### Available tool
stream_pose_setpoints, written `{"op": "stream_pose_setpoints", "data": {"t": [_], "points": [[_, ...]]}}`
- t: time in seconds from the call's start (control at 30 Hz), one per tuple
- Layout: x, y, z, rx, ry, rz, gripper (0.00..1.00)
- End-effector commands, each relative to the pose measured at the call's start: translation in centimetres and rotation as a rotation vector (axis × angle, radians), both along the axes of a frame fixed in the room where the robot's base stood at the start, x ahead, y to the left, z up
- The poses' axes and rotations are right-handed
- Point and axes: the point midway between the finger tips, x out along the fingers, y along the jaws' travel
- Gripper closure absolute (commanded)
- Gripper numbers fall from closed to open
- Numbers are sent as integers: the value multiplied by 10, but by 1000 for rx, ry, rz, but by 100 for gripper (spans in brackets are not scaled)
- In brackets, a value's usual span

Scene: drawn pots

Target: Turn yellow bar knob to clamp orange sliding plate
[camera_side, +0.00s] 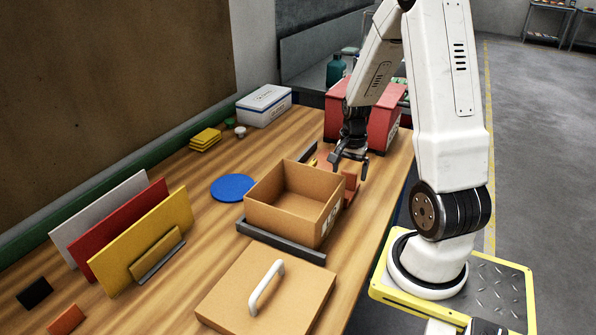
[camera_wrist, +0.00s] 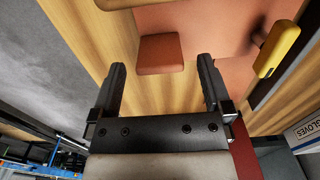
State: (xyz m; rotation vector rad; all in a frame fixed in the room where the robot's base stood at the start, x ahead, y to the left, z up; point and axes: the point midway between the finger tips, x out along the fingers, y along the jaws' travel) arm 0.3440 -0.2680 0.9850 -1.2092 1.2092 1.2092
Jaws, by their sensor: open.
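The yellow bar knob (camera_wrist: 278,50) shows at the upper right of the wrist view, on a dark mount beside the orange plate. A small bit of the knob (camera_side: 313,162) shows in the side view behind the cardboard box. The orange sliding plate (camera_wrist: 215,28) lies flat across the top of the wrist view. An orange block (camera_wrist: 160,54) stands at its near-left edge; I cannot tell whether they are joined. My gripper (camera_wrist: 160,70) is open and empty, its fingers either side of the block in the picture. In the side view my gripper (camera_side: 350,163) hangs over the table behind the box.
An open cardboard box (camera_side: 262,208) stands in front of my gripper, with a handled lid (camera_side: 300,290) nearer the camera. A red bin (camera_side: 375,112) stands close behind my gripper. A blue disc (camera_side: 233,187) and upright coloured panels (camera_side: 145,240) lie left.

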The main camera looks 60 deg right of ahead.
Motion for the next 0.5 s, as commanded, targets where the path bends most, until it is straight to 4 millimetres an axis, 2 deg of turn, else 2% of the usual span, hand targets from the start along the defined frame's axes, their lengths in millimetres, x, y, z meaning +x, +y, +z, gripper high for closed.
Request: {"op": "stream_pose_setpoints", "data": {"t": [0.2, 0.5], "points": [[1, -1, 44, -5, -4, 0, 0], [0, -1, 91, -4, -3, 0, 0]]}}
